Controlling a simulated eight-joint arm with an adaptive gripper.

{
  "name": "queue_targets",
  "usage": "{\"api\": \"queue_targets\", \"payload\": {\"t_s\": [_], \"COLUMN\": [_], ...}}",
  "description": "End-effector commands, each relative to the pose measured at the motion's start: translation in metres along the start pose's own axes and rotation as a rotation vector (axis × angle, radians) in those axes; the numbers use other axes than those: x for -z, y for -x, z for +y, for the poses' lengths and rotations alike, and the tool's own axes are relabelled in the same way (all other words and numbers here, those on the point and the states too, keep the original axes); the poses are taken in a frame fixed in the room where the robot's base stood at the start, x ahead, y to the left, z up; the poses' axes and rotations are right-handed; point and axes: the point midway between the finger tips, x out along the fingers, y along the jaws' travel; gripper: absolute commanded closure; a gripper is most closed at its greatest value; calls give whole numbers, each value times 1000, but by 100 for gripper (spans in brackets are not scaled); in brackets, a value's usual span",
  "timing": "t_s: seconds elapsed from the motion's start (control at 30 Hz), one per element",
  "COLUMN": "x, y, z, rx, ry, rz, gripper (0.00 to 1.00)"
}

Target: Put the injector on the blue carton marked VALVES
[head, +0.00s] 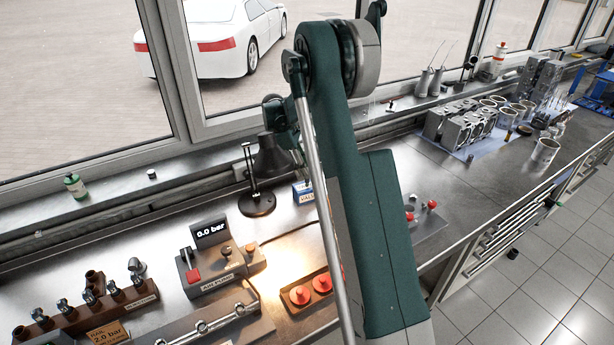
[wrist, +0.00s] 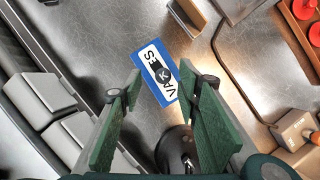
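The blue carton with a white VALVES label (wrist: 154,58) lies between and beyond my fingertips in the wrist view. In the head view the carton (head: 303,192) is partly hidden behind my arm, near the lamp. In the head view my arm hides the fingers.
A black desk lamp (head: 258,203) stands close beside the carton; its dark base also shows in the wrist view (wrist: 177,146).

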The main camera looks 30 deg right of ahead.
Motion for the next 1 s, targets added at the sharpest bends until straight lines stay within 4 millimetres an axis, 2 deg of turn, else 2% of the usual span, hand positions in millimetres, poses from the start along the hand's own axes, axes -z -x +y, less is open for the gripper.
{"api": "queue_targets", "payload": {"t_s": [0.2,0.43,0.63,1.0], "x": [1,1,0,0], "y": [37,65,75,77], "z": [0,0,0,0], "rx": [-1,-1,-1,-1], "ry": [2,2,1,1], "rz": [0,0,0,0], "gripper": [67,67,67,67]}}
